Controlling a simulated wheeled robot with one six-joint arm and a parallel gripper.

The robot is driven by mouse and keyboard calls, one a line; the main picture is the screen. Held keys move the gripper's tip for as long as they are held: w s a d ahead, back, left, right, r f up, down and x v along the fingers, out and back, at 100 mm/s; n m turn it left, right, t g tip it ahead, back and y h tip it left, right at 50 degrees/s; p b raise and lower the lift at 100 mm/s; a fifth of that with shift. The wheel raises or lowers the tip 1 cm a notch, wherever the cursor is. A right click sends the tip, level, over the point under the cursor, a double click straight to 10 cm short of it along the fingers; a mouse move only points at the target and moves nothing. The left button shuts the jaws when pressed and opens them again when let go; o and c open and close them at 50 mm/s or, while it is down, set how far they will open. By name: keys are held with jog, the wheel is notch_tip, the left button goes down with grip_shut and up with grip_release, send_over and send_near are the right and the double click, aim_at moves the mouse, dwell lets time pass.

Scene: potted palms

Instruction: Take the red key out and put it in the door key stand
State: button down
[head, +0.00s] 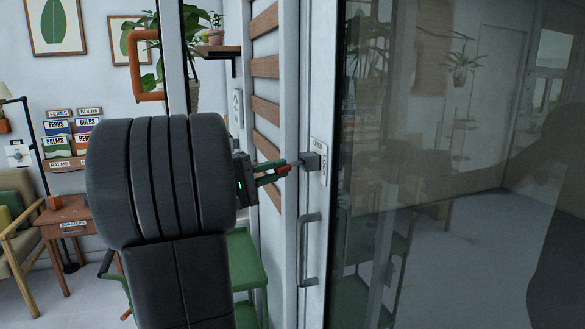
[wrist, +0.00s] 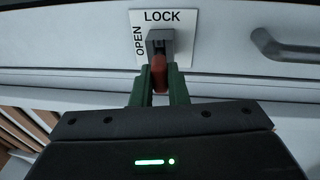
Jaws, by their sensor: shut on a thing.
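The red key (wrist: 159,73) is between the two green fingers of my gripper (wrist: 159,90), which is shut on it. The key's far end meets the grey lock block (wrist: 160,42) on the door; how deep it sits inside cannot be seen. The white plate (wrist: 179,18) behind the block reads LOCK along the top and OPEN on the left side. In the head view, my gripper (head: 284,172) reaches right to the lock block (head: 311,161), with a bit of the red key showing. I cannot make out the door key stand in either view.
A door handle (head: 308,250) sits below the lock, and also shows right of it in the wrist view (wrist: 285,48). The door's glass pane (head: 430,200) fills the right. A green cart (head: 245,262) stands below my arm. A wooden side table (head: 62,214) and chair are at left.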

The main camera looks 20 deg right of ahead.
jog(key=shift+w+b+v, duration=0.15)
jog(key=shift+v, duration=0.6)
jog(key=shift+w+b+v, duration=0.1)
jog(key=shift+b+v, duration=0.05)
jog(key=shift+v, duration=0.6)
jog(key=shift+a+r, duration=0.1)
jog(key=shift+r, duration=0.1)
jog(key=shift+f, duration=0.1)
